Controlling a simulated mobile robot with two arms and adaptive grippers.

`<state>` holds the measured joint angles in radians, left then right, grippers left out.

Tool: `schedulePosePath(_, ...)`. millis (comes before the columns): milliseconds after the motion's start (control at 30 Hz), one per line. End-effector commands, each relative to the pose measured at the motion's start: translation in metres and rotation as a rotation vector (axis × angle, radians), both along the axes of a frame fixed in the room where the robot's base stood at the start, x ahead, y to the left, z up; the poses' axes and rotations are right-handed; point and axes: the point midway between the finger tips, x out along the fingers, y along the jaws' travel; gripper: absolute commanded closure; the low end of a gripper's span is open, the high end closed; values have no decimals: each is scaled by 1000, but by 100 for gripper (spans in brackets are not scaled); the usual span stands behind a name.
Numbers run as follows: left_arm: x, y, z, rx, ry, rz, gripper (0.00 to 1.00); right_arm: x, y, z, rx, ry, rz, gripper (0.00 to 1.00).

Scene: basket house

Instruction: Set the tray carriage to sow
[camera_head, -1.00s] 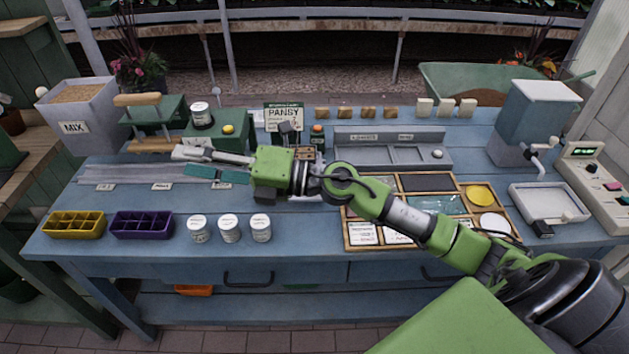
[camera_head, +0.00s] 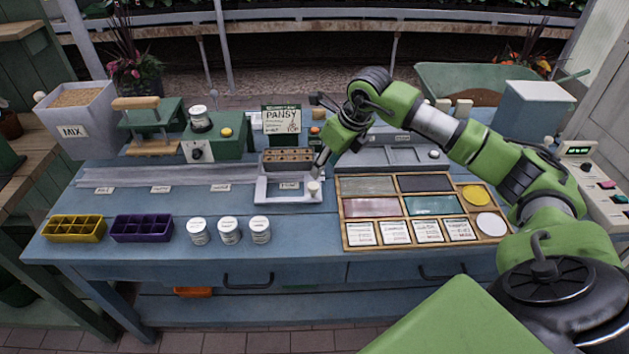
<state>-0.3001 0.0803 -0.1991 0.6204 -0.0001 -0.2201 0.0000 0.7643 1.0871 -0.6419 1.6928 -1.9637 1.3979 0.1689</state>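The tray carriage (camera_head: 270,193) is a pale grey sled at the right end of the long metal rail (camera_head: 140,175). A brown block with a row of holes (camera_head: 288,156) shows at its back edge. A white knob (camera_head: 313,188) stands at the carriage's right front. The rail has several small labels along its front; one label (camera_head: 289,185) shows at the carriage, its word too small to read. My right gripper (camera_head: 319,168) points down just above the knob; its fingers overlap, so contact and opening are unclear. My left gripper is out of view.
Behind the rail stand a green machine with a yellow button (camera_head: 225,131) and a PANSY sign (camera_head: 282,120). Three white jars (camera_head: 229,230) and yellow (camera_head: 74,228) and purple (camera_head: 142,227) cell trays stand in front. A wooden sorting tray (camera_head: 342,215) lies right of the carriage.

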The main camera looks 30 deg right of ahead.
Motion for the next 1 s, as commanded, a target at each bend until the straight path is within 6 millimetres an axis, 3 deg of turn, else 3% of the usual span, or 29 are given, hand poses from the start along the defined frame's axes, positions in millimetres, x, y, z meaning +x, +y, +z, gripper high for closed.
schedulePosePath(200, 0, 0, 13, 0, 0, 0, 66, 17, 6, -44, 4, 5, 1, 61)
schedulePosePath(400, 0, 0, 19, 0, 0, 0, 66, 30, 9, -74, 4, 2, 1, 61)
schedulePosePath(600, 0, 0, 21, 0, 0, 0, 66, 36, 10, -89, 1, 0, 2, 61)
schedulePosePath(900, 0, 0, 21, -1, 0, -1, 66, 36, 10, -91, 1, -1, 3, 61)
schedulePosePath(1000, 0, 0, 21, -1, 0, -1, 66, 36, 10, -91, 1, -1, 3, 87)
